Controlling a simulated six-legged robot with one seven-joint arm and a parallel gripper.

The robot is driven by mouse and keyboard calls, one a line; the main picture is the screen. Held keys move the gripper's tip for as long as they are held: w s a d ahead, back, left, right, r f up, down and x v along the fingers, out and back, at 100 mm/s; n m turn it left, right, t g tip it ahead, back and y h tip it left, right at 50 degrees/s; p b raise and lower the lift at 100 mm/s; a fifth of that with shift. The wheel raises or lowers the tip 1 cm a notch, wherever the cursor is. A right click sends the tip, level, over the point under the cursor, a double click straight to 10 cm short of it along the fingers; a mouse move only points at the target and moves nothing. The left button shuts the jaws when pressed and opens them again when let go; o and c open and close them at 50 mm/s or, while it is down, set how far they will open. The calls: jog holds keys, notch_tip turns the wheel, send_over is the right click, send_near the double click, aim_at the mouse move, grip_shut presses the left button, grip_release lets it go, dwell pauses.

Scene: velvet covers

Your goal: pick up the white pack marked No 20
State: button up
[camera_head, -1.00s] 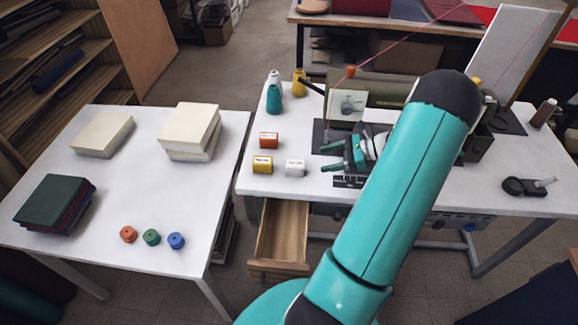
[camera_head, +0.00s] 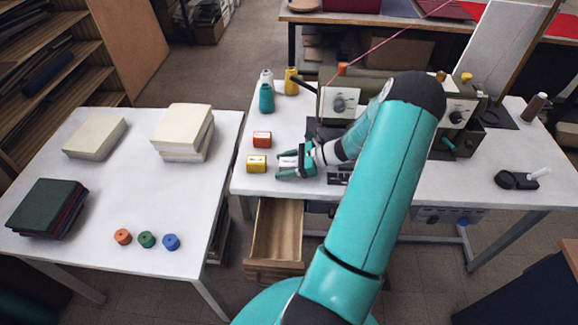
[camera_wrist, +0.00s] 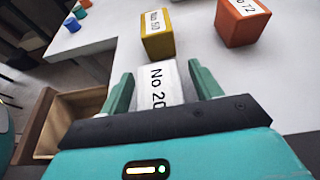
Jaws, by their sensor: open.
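The white pack marked No 20 (camera_wrist: 156,84) lies on the white sewing table, label up, between the two open fingers of my gripper (camera_wrist: 160,82) in the wrist view. A gap shows on the right between pack and finger; on the left they are close, and I cannot tell if they touch. The near end of the pack is hidden by my gripper's body. In the head view my gripper (camera_head: 284,162) is low over the table around the pack (camera_head: 289,161), which is mostly covered by the fingers.
A yellow pack (camera_head: 256,164) stands just left of my gripper and an orange pack (camera_head: 262,139) behind it. The sewing machine (camera_head: 345,102) is behind and right. A wooden drawer (camera_head: 277,229) hangs open below the table's front edge. Thread cones (camera_head: 266,98) stand farther back.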

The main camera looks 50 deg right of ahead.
jog(key=shift+w, duration=0.1)
jog(key=shift+c, duration=0.2)
jog(key=c, duration=1)
jog(key=shift+c, duration=0.2)
